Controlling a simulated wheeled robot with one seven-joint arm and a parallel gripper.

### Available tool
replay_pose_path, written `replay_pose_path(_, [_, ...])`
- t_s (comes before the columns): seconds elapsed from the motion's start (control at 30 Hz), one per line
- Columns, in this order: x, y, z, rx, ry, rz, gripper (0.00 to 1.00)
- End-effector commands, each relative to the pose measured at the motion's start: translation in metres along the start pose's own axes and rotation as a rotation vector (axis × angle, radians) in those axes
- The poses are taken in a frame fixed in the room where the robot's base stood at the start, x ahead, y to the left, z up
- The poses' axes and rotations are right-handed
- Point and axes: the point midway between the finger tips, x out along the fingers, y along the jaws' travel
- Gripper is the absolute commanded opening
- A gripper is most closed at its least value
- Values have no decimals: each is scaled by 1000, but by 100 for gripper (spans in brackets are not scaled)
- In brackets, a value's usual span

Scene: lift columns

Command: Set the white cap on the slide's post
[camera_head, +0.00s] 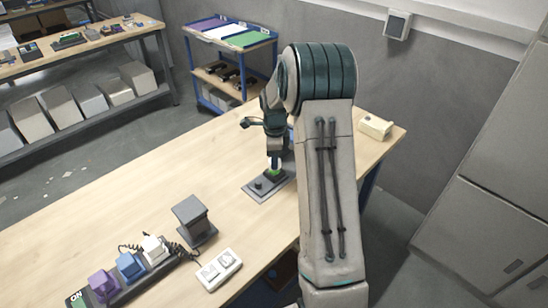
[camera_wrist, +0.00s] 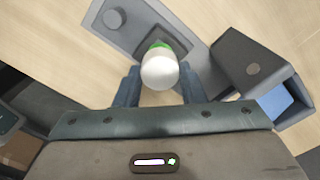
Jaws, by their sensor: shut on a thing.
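A rounded white cap (camera_wrist: 160,70) sits between the two fingers of my gripper (camera_wrist: 160,82) in the wrist view, and the gripper is shut on it. A green part (camera_wrist: 160,44) shows just behind the cap, on the grey slide (camera_wrist: 133,28). In the head view the slide (camera_head: 256,193) lies on the table under my gripper (camera_head: 275,152), with green (camera_head: 275,172) directly below the fingers. The cap hides most of the post, so I cannot tell whether it touches or is seated on it. A round dark knob (camera_wrist: 115,18) stands on the slide.
A dark block (camera_wrist: 250,65) with a blue part (camera_wrist: 283,103) stands close on the right in the wrist view. The head view shows a dark stand (camera_head: 194,220), a rack (camera_head: 125,280) with coloured pieces, a white switch box (camera_head: 219,269) and a cream block (camera_head: 375,127). The table's left middle is clear.

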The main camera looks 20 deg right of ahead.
Motion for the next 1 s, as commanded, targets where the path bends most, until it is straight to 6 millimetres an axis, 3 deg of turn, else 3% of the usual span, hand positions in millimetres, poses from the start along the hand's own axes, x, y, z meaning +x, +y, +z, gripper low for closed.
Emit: replay_pose_path(1.0, [7,0,1,0,0,0,14])
